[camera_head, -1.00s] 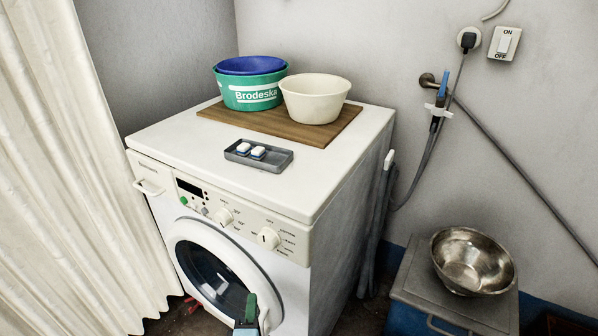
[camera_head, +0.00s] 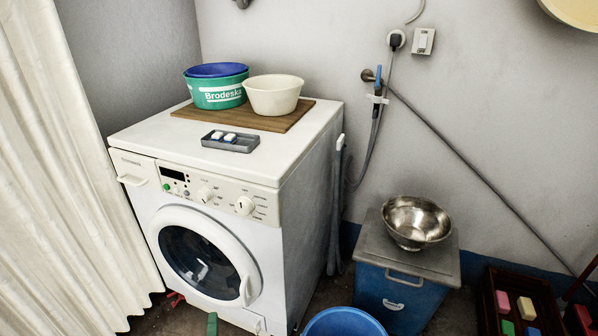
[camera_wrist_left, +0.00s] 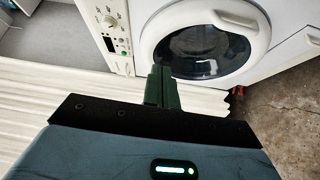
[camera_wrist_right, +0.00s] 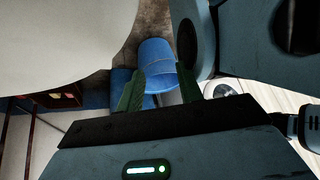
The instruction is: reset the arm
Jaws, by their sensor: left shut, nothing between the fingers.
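My left gripper (camera_head: 212,324) shows only as a green fingertip at the bottom edge of the head view, in front of the washing machine (camera_head: 290,215). In the left wrist view its two green fingers (camera_wrist_left: 162,82) lie together, with nothing between them, below the machine's round door. My right gripper (camera_wrist_right: 161,80) shows only in its own wrist view. Its green fingers are apart and empty, with a blue tub (camera_wrist_right: 157,58) behind them.
On the machine stand a green basin (camera_head: 218,95) and a cream bowl (camera_head: 273,98) on a wooden board, and a grey soap tray (camera_head: 230,144). A metal bowl (camera_head: 415,222) sits on a blue cabinet (camera_head: 390,295). A curtain (camera_head: 75,180) hangs at left; a crate (camera_head: 490,310) stands at right.

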